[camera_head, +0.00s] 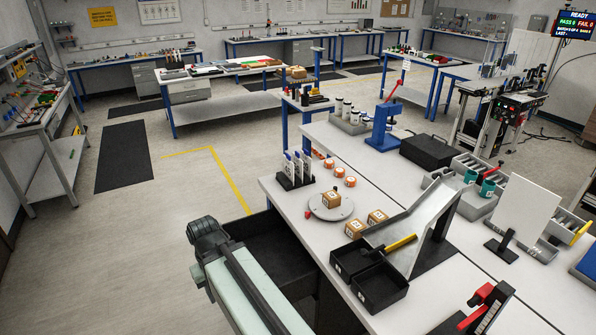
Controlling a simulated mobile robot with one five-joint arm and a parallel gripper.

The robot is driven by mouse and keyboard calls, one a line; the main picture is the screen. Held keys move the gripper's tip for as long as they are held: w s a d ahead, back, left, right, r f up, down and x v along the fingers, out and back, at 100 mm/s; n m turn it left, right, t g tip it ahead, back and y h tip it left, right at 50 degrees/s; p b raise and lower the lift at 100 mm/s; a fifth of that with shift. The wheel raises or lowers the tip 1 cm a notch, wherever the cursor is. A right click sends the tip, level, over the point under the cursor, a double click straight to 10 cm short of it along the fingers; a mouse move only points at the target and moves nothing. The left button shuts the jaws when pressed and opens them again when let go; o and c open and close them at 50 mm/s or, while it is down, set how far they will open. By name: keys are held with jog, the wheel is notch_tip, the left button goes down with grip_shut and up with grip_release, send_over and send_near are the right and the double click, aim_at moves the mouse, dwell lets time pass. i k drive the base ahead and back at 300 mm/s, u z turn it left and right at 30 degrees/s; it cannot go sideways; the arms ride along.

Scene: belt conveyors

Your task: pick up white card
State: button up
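A large blank white card (526,207) stands upright, slightly tilted, on a small black stand (501,249) on the white bench at the right. Several smaller white cards with blue tops (298,163) stand in a black slotted holder (294,180) on the left part of the same bench. I cannot tell from this view which card the task names. My gripper is not in view. A pale green and black arm-like part shows at the lower left, apart from the cards.
The white bench (285,197) carries a round grey plate (331,207) with a small cardboard box, black bins (379,287), a metal chute (425,222) with a yellow-handled tool, and a blue press (383,130). A dark open drawer (262,243) juts out below its left edge.

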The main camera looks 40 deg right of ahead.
aim_at(288, 166)
jog(key=z, duration=0.1)
jog(key=i, duration=1.5)
jog(key=u, duration=0.05)
